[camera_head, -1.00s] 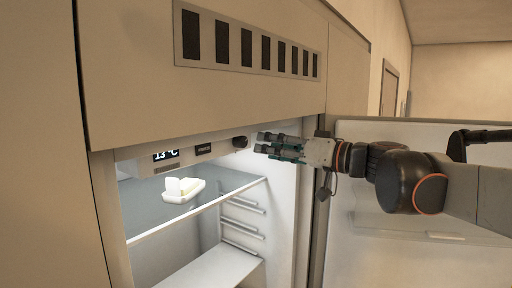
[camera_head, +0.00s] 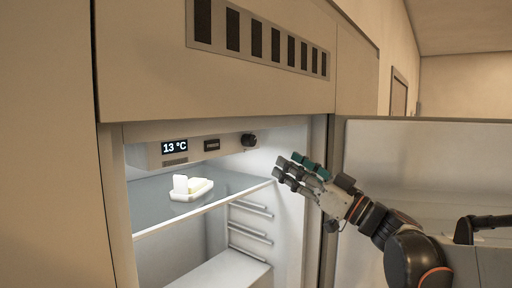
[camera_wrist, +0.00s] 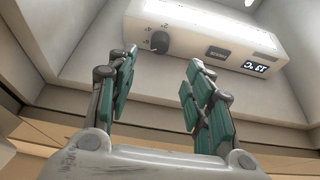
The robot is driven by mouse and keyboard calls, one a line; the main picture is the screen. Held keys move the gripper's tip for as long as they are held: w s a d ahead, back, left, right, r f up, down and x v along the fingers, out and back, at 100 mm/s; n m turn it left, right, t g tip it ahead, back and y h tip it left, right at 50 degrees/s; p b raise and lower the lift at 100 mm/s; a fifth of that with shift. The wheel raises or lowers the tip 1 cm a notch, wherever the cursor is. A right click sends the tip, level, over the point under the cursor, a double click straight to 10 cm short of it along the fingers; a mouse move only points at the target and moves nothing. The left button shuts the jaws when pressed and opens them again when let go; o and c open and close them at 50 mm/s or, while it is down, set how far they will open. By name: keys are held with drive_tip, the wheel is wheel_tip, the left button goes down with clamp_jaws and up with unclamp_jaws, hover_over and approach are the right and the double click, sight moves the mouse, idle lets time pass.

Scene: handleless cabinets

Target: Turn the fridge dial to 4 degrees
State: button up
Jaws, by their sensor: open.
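The fridge dial (camera_head: 249,140) is a small dark round knob at the right end of the control panel (camera_head: 228,145) under the fridge's top. The display (camera_head: 175,147) reads 13 °C. My gripper (camera_head: 296,168) is open and empty, to the right of and below the dial, apart from it. In the wrist view the dial (camera_wrist: 159,42) shows beyond and between my open fingers (camera_wrist: 155,85), with the display (camera_wrist: 255,66) to its right.
The fridge door (camera_head: 430,150) stands open on the right. A glass shelf (camera_head: 150,200) below the panel holds a white dish with a butter-like block (camera_head: 195,187). A dark label (camera_head: 212,145) sits between display and dial.

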sight(253, 143)
drive_tip(key=p+x, duration=0.2)
drive_tip(key=x, duration=0.9)
drive_tip(key=shift+w+a+p, duration=0.15)
drive_tip(key=shift+a+p, duration=0.05)
drive_tip(key=shift+p, duration=0.1)
drive_tip(key=c, duration=1.1)
